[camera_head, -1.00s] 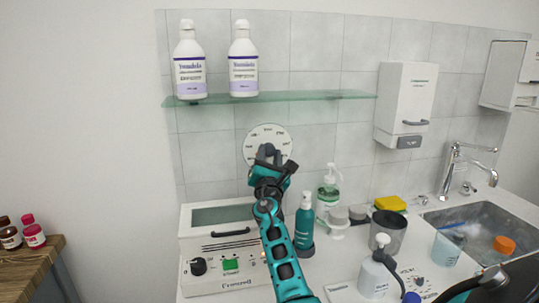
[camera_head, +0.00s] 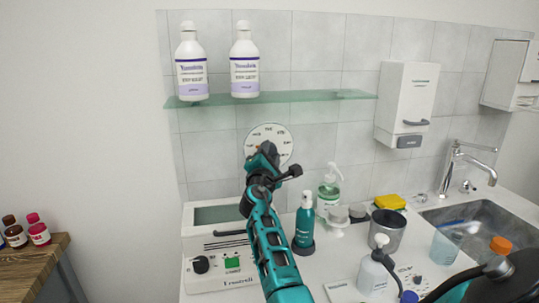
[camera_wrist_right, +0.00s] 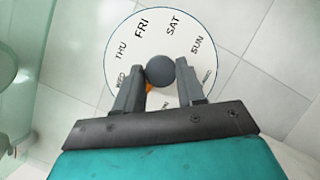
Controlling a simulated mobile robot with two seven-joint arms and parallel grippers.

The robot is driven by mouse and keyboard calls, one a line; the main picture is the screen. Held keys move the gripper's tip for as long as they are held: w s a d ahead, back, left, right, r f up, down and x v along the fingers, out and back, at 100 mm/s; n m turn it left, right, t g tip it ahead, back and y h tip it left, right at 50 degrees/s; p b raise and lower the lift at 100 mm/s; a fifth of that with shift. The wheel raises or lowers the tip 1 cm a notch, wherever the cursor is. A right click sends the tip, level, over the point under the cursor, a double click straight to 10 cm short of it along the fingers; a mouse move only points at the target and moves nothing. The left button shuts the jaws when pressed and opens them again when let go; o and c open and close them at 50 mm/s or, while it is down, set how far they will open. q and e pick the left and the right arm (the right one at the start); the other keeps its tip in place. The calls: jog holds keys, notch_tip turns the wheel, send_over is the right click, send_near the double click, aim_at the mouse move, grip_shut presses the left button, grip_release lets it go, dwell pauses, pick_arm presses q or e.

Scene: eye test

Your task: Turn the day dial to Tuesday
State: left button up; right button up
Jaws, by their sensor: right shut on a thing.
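The day dial (camera_head: 284,146) is a white disc on the tiled wall with day names around its rim. In the right wrist view the dial (camera_wrist_right: 156,43) shows THU, FRI, SAT and SUN clearly, and WED at the left partly. The lower labels are hidden by my fingers. A dark round knob (camera_wrist_right: 160,70) sits at its middle, with an orange mark (camera_wrist_right: 149,87) on its lower left side. My right gripper (camera_head: 264,153) is at the dial, shut on the knob with one finger on each side. My left gripper is not in view.
A glass shelf (camera_head: 300,96) with two white bottles (camera_head: 191,66) is above the dial. Below stand a white device (camera_head: 208,271), a teal spray bottle (camera_head: 304,222) and a pump bottle (camera_head: 329,190). A white dispenser (camera_head: 406,100) and a sink (camera_head: 484,216) are to the right.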

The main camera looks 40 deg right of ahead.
jog(key=shift+f, duration=0.15)
jog(key=o, duration=1)
jog(key=shift+o, duration=0.2)
jog(key=shift+s, duration=0.1)
